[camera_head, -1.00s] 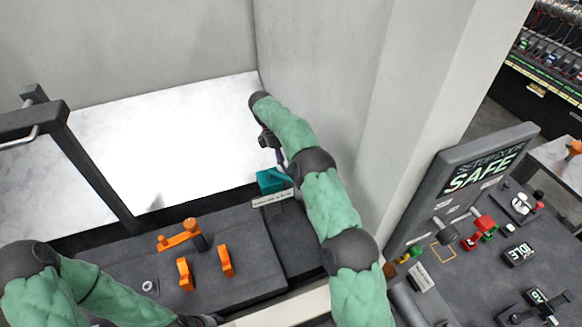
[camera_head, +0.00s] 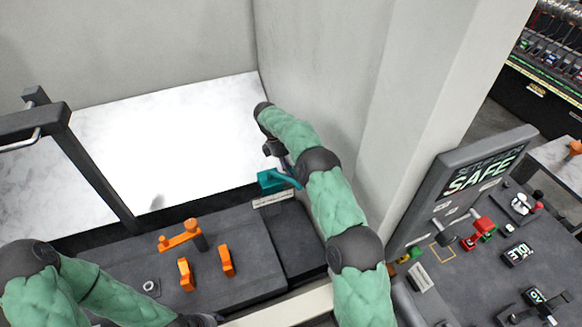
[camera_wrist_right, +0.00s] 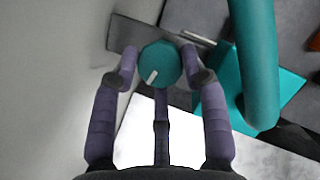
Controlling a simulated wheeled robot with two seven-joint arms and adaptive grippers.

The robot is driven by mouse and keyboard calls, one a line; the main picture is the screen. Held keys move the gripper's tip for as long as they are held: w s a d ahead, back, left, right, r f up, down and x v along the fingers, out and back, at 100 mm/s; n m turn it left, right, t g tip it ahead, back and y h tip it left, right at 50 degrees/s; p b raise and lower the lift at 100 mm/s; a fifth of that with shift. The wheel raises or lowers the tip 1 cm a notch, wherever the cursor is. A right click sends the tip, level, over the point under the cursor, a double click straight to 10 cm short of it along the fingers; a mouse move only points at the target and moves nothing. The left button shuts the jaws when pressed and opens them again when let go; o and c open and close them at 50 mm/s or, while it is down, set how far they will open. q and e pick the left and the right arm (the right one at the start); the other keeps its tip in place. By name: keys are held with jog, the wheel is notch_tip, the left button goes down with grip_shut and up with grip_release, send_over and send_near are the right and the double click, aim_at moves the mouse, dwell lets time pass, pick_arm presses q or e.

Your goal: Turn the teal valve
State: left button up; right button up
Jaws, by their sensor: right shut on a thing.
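The teal valve shows in the right wrist view as a round, faceted knob (camera_wrist_right: 160,62) with a white mark on its face. My right gripper (camera_wrist_right: 160,66) has its purple fingers closed on both sides of this knob. In the head view my right gripper (camera_head: 274,150) is small and partly hidden by my arm, just above a teal block (camera_head: 268,181) at the console's back right corner. A teal bar runs from the block toward my right forearm. My left arm comes in at the lower left, and its gripper is cut off by the bottom edge.
A thick teal pipe (camera_wrist_right: 256,60) passes close to the right of the fingers in the wrist view. A pale wall pillar (camera_head: 350,90) stands close beside my right arm. Orange levers (camera_head: 184,236) stand on the dark console (camera_head: 130,270). A panel reading SAFE (camera_head: 480,172) is at right.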

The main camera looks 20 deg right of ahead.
jog(key=shift+s+f+n+t+h+b, duration=0.1)
jog(key=shift+s+n+t+h+b, duration=0.15)
jog(key=shift+n, duration=0.5)
jog(key=shift+n+t+h+b, duration=0.15)
jog(key=shift+n+b, duration=0.2)
jog(key=shift+n, duration=0.4)
jog(key=o, duration=1.1)
jog(key=v, duration=1.2)
